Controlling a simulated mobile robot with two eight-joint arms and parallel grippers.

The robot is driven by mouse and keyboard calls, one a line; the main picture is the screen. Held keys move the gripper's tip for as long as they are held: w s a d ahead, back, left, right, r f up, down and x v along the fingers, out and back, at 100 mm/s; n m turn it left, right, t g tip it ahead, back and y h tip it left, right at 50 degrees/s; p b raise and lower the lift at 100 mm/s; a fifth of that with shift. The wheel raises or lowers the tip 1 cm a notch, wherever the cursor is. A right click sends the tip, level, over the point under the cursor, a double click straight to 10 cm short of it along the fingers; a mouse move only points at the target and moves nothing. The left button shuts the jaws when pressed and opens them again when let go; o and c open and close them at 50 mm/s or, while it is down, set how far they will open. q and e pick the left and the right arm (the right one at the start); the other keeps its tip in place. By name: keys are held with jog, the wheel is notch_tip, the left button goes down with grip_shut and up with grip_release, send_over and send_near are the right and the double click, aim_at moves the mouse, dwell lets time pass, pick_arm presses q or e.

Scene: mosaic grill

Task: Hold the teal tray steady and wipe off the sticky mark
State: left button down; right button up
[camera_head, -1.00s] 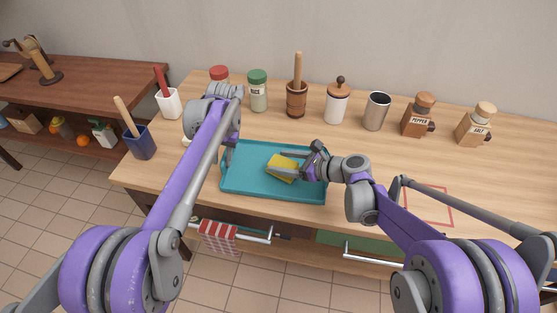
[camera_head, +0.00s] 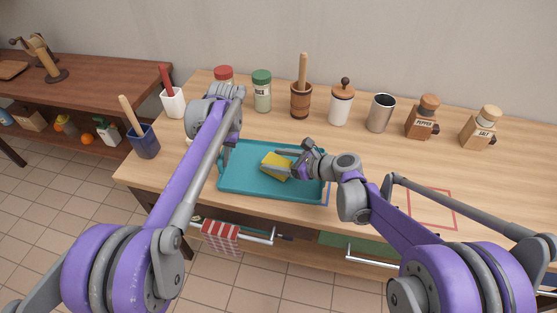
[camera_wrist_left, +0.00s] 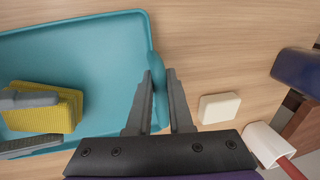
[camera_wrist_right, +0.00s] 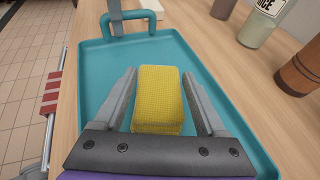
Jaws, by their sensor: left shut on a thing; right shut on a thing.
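The teal tray (camera_head: 240,183) lies on the wooden counter, with its rim also in the left wrist view (camera_wrist_left: 100,24). My left gripper (camera_wrist_left: 158,78) is shut on the tray's end handle (camera_wrist_left: 156,64); in the head view my arm mostly hides this grip. My right gripper (camera_wrist_right: 160,85) is shut on a yellow sponge (camera_wrist_right: 159,98), one finger on each side. In the head view the sponge (camera_head: 276,166) is over the middle of the tray, seemingly touching its floor. I see no sticky mark on the bare parts of the tray; the floor under the sponge is hidden.
Behind the tray stand a green-lidded jar (camera_head: 262,92), a mortar (camera_head: 300,101), a canister (camera_head: 340,106), a metal cup (camera_head: 380,113) and pepper (camera_head: 422,118) and salt (camera_head: 479,128) mills. A white block (camera_wrist_left: 218,107) lies near the handle. The right counter is mostly clear.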

jog(key=shift+r, duration=2.8)
jog(key=shift+r, duration=1.5)
jog(key=w+d+r+m+t+h, duration=0.2)
jog(key=w+d, duration=0.2)
jog(key=d, duration=0.4)
jog(key=w+d+r+m+t+h, duration=0.2)
jog(key=w+d+m, duration=0.15)
jog(key=d, duration=0.35)
notch_tip(320, 180, up, 4)
jog(key=m+t+h, duration=0.2)
jog(key=m+h, duration=0.2)
jog(key=h, duration=0.1)
send_over(376, 148)
notch_tip(376, 148, down, 17)
jog(key=shift+w+f, duration=0.1)
jog(key=shift+f, duration=0.05)
